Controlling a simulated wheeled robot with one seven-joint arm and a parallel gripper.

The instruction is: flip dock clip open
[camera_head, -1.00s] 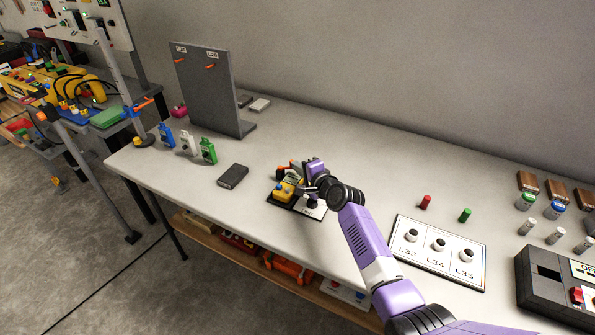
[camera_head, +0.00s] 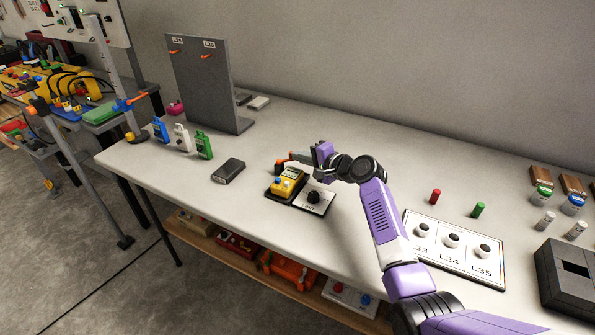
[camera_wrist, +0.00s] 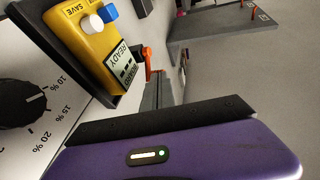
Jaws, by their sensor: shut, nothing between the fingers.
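A yellow meter (camera_head: 287,183) with a blue and a white button sits in a black dock (camera_head: 271,194). In the wrist view the meter (camera_wrist: 92,45) reads READY. A small orange part (camera_head: 280,166), perhaps the dock clip, stands behind the meter; it also shows in the wrist view (camera_wrist: 148,62), beside a grey block. I cannot tell whether it is open or shut. My gripper (camera_head: 322,153) is shut and empty, above and to the right of the meter, apart from it. In the wrist view its purple and black body (camera_wrist: 165,145) fills the bottom and hides what lies below.
A white plate with a black dial (camera_head: 314,197) adjoins the dock. A dark grey box (camera_head: 228,170) lies left of it. A grey upright panel (camera_head: 208,85) stands at the back left. A white L33–L35 board (camera_head: 455,247) lies right, near red and green pegs.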

